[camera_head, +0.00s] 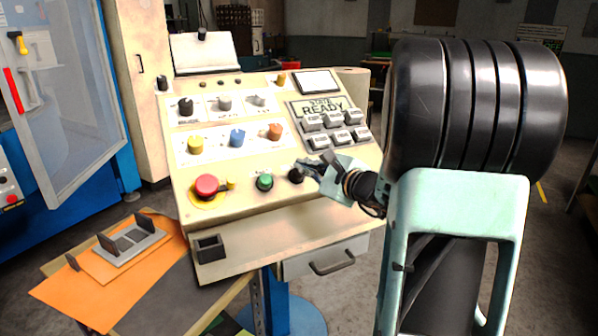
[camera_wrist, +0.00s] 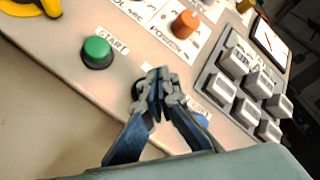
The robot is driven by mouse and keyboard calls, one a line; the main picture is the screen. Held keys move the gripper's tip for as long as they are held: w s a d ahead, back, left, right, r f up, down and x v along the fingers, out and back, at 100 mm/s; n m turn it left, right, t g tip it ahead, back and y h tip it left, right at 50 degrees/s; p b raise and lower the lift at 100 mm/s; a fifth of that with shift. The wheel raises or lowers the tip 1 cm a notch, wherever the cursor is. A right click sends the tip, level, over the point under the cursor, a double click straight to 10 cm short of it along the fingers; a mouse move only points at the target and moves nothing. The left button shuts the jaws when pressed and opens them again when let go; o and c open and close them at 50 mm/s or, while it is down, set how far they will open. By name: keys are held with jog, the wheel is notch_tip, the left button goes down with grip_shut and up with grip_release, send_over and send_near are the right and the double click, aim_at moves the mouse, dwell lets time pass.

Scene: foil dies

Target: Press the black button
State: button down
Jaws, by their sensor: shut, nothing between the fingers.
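The black button (camera_head: 296,175) is on the lower right of the sloped cream control panel (camera_head: 225,172), right of the green button (camera_head: 264,182). My gripper (camera_head: 304,168) is shut and empty, with its tips right beside the black button in the head view. I cannot tell whether they touch it. In the wrist view my gripper (camera_wrist: 158,76) covers most of a dark round part (camera_wrist: 136,90), which appears to be the black button. The green button (camera_wrist: 97,52), labelled START, is left of the fingers there.
A red mushroom button (camera_head: 206,186) is at the panel's lower left. Coloured knobs, such as the blue one (camera_head: 237,138), stand above the buttons. Grey keys (camera_head: 340,136) sit under a READY display (camera_head: 322,107) at the right. A blue round part (camera_wrist: 202,120) shows beside my right finger.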

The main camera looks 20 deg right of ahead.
jog(key=shift+r, duration=0.1)
jog(key=s+r+p, duration=0.1)
jog(key=r, duration=0.1)
jog(key=s+r+p, duration=0.1)
jog(key=s+r, duration=0.1)
jog(key=shift+d, duration=0.1)
dwell(0.3)
dwell(0.6)
